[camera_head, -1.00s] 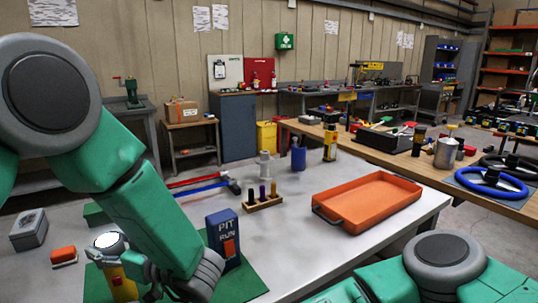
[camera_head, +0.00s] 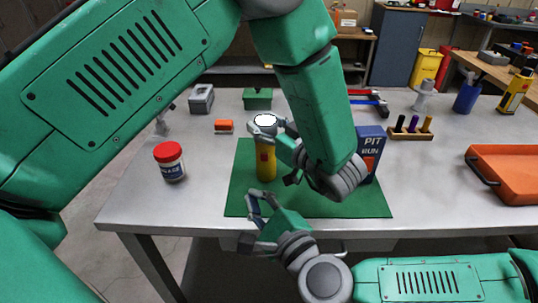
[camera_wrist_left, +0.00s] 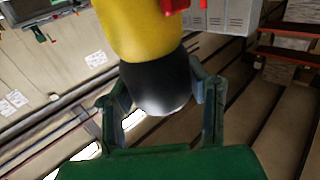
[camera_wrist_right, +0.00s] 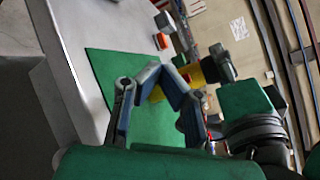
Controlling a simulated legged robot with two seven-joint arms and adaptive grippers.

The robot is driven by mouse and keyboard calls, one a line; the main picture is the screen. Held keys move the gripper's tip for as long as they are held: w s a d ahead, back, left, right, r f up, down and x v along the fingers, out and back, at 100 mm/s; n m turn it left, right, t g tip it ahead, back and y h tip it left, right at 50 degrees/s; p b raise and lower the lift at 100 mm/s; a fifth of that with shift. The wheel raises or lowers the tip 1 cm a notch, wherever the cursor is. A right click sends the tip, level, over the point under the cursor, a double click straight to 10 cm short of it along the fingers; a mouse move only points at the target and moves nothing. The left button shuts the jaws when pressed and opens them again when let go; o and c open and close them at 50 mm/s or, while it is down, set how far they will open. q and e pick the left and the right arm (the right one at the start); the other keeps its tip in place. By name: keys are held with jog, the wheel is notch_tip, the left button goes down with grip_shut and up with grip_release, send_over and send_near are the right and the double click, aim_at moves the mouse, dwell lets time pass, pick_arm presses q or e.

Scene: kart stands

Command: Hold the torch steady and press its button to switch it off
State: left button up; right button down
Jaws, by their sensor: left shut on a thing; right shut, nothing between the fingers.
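The torch (camera_head: 265,168) is yellow with a dark head, a red button on its side and a bright white lens on top. It stands upright over the green mat (camera_head: 240,200). My left gripper (camera_head: 265,131) is shut around its dark head, also seen in the left wrist view, where the yellow body (camera_wrist_left: 138,28) extends beyond the fingers (camera_wrist_left: 158,88). My right gripper (camera_head: 257,218) is shut and empty, near the mat's front edge, nearer to me than the torch and apart from it. The right wrist view shows its fingertips (camera_wrist_right: 163,71) together, with part of the torch behind.
A blue PIT RUN box (camera_head: 371,150) stands right of the torch, close to my left wrist. A red-lidded jar (camera_head: 170,162) stands to the left. An orange block (camera_head: 224,127), a grey box (camera_head: 202,99) and a green box (camera_head: 257,98) lie behind. An orange tray (camera_head: 515,170) is at far right.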

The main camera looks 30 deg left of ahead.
aim_at(262, 158)
jog(key=shift+w+a, duration=0.65)
jog(key=shift+w, duration=0.65)
jog(key=shift+w+a, duration=0.7)
jog(key=shift+w, duration=0.6)
jog(key=shift+w+a, duration=0.65)
jog(key=shift+w, duration=0.65)
jog(key=shift+w, duration=0.1)
jog(key=shift+w+a, duration=0.1)
jog(key=shift+w, duration=0.1)
jog(key=shift+w+a, duration=0.1)
jog(key=shift+w, duration=0.05)
pick_arm(q)
jog(key=shift+s+d+f, duration=0.1)
jog(key=shift+s+d, duration=0.05)
pick_arm(e)
jog(key=shift+w+a, duration=0.1)
jog(key=shift+w, duration=0.6)
jog(key=shift+s+d+r, duration=0.1)
jog(key=shift+s+d, duration=0.5)
jog(key=shift+s, duration=0.2)
